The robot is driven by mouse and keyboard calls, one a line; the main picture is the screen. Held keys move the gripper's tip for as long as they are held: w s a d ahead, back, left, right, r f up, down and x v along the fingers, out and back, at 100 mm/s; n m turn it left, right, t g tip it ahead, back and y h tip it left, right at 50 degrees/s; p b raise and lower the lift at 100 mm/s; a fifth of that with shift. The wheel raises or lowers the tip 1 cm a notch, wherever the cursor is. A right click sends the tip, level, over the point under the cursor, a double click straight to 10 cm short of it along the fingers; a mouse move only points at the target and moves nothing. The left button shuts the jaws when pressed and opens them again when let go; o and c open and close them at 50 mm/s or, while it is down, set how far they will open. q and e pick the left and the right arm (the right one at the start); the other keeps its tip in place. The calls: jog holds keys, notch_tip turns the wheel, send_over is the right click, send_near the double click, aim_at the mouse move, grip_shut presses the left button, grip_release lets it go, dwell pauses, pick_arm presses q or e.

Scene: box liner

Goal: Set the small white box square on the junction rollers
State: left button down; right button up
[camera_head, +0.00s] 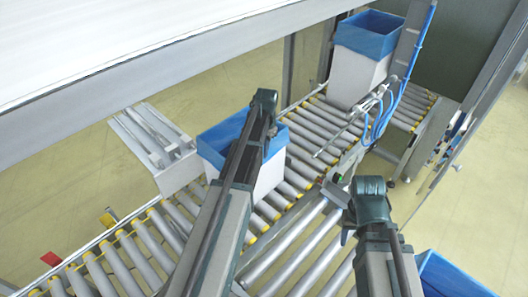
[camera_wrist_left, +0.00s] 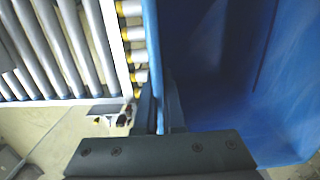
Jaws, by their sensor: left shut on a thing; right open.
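The small white box (camera_head: 268,179) with a blue liner folded over its rim stands on the grey rollers in the middle of the head view. My left arm crosses in front and hides part of it, so I cannot tell how square it sits. My left gripper (camera_head: 262,112) is over the box. In the left wrist view, its fingers (camera_wrist_left: 160,100) are shut on a blue-lined wall of the box (camera_wrist_left: 215,85), one on each side of the wall. My right gripper (camera_head: 366,196) is to the right of the box, apart from it; its fingertips are mostly hidden.
The roller line (camera_head: 125,259) runs from lower left to upper right. Another white box with a blue liner (camera_head: 357,76) stands further back on it. A blue-lined container (camera_head: 450,277) shows at the lower right. A metal stand (camera_head: 155,140) is left of the rollers; blue hoses (camera_head: 384,110) hang at the right.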

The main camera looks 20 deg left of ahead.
pick_arm(q)
jog(key=shift+f, duration=0.1)
jog(key=c, duration=1.4)
grip_release()
jog(key=shift+c, duration=0.2)
jog(key=o, duration=0.4)
jog(key=r+p, duration=1.2)
jog(key=shift+w+d+r, duration=0.1)
jog(key=shift+w+r, duration=0.1)
jog(key=shift+w, duration=0.1)
jog(key=shift+y, duration=0.5)
jog(key=s+d, duration=0.7)
jog(key=d, duration=0.1)
jog(key=s+d, duration=1.5)
jog(key=d, duration=0.2)
jog(key=shift+s, duration=0.2)
